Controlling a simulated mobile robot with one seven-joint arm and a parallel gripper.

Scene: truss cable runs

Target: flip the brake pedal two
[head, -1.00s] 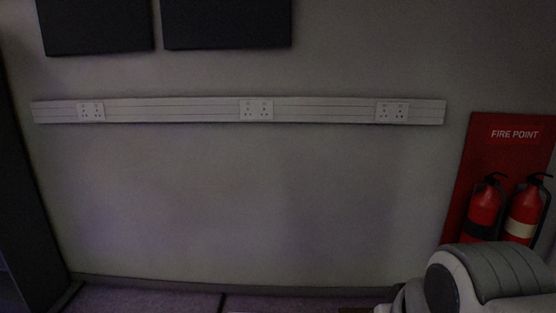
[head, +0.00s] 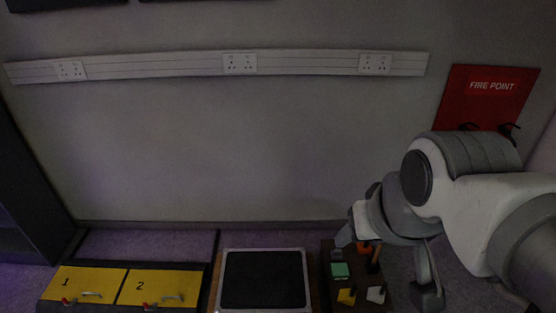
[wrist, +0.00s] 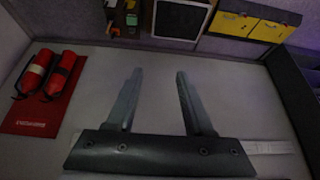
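A yellow panel marked 2 (head: 160,288) lies low at the left in the head view, beside a yellow panel marked 1 (head: 88,284). Panel two has a small red part (head: 149,306) and a pale handle (head: 172,297) at its front edge. I cannot tell whether the red part is the brake pedal. The yellow panels also show at the top right of the wrist view (wrist: 232,23). My gripper (wrist: 158,74) is open and empty, its two fingers well apart. It is far to the right of the panels and touches nothing that I can see.
A white-framed black panel (head: 302,262) stands right of the yellow panels. A dark board (head: 328,262) with small coloured pieces lies beside it, near my arm. Red fire extinguishers (wrist: 61,75) and a Fire Point board (head: 487,100) are at the wall. A socket rail (head: 200,65) runs along it.

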